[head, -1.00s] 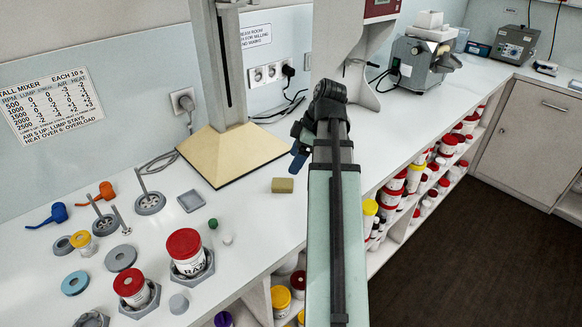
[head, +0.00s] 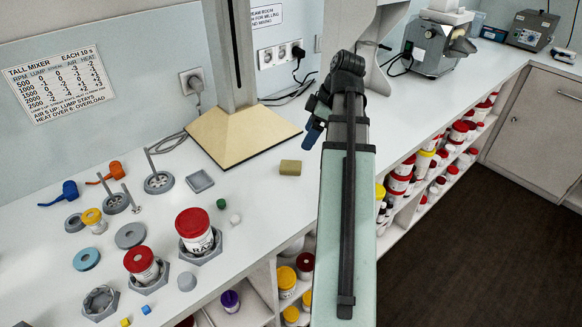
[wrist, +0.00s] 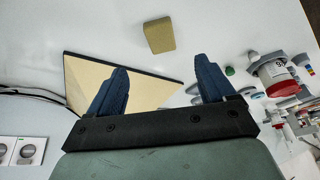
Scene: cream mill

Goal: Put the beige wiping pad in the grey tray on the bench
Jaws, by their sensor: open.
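The beige wiping pad (head: 290,167) lies flat on the white bench, right of the mixer's yellowish base. In the wrist view the pad (wrist: 159,37) is beyond my fingertips, between their lines and clear of them. The small square grey tray (head: 200,181) lies on the bench left of the pad and looks empty. In the wrist view it is hard to make out behind my right finger. My gripper (wrist: 161,70) is open and empty. In the head view its blue fingers (head: 313,131) show just right of and above the pad, partly hidden by my arm.
The mixer stand's base (head: 240,135) is close behind the pad. Red-lidded jars (head: 195,232) in grey holders, lids and small tools crowd the bench's left part. A grey mill (head: 428,48) stands far back. The bench front edge is near, with shelves of jars below.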

